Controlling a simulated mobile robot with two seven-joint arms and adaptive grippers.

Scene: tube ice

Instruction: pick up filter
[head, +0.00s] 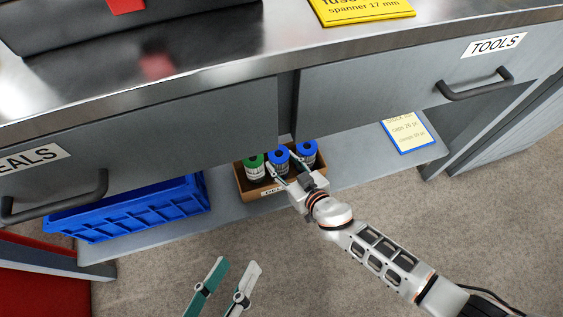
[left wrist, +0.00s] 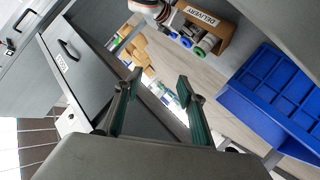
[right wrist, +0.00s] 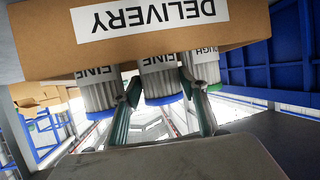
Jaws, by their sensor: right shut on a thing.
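Three filters stand in a cardboard box labelled DELIVERY (right wrist: 40,45) on the low shelf: a green-topped one (head: 255,167) at left, a blue-topped one (head: 279,158) in the middle and another blue-topped one (head: 307,149) at right. My right gripper (head: 285,170) reaches over the box front and is shut on the middle filter. In the right wrist view its fingers (right wrist: 160,92) lie either side of that filter (right wrist: 160,82), marked FINE. The filter's lower part is hidden by the box. My left gripper (head: 236,265) is open and empty, low in front of the shelf.
A blue crate (head: 140,213) sits on the shelf left of the box. A blue-edged note (head: 408,132) is on the shelf at right. Drawers with dark handles, one marked TOOLS (head: 494,45), overhang the shelf. The floor in front is clear.

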